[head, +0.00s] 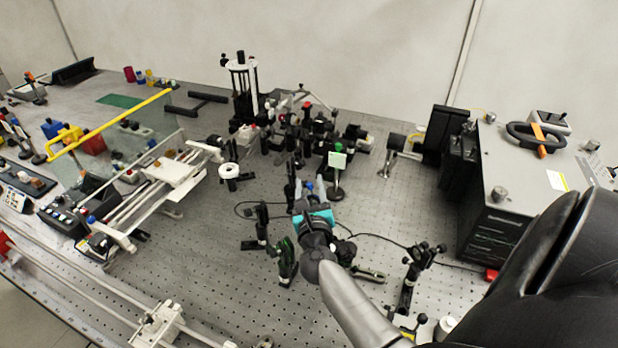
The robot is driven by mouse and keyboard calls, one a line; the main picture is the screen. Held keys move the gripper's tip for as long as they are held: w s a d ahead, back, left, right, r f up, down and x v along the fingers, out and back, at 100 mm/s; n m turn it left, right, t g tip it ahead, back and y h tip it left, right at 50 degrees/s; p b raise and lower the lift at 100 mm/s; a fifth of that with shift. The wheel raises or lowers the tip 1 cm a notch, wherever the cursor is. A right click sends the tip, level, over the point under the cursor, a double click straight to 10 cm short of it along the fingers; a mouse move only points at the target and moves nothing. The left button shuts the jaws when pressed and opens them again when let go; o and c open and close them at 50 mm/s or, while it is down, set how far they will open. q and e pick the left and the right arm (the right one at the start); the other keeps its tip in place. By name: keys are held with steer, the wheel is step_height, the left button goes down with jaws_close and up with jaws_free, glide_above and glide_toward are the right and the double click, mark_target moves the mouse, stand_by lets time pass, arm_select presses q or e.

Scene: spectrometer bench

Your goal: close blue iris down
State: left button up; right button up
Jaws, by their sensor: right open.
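My right gripper (310,196) reaches in from the lower right, over the middle of the bench. It is open, and its teal band faces up. A small blue knob (309,186) shows right at its fingertips; it seems to top the blue iris. The body of that iris is hidden behind the gripper and nearby mounts. I cannot tell whether the fingers touch the knob, or how far the iris is open. My left gripper is not in view.
A green-topped post with a pale card (337,160) stands just behind and right of the gripper. Dark optic mounts (286,260) stand close on its left. A mount (410,275) and a large instrument box (500,225) are at right. Bare breadboard lies front left.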

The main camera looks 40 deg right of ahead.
mark_target(310, 184)
steer(key=shift+x, duration=1.6)
jaws_close()
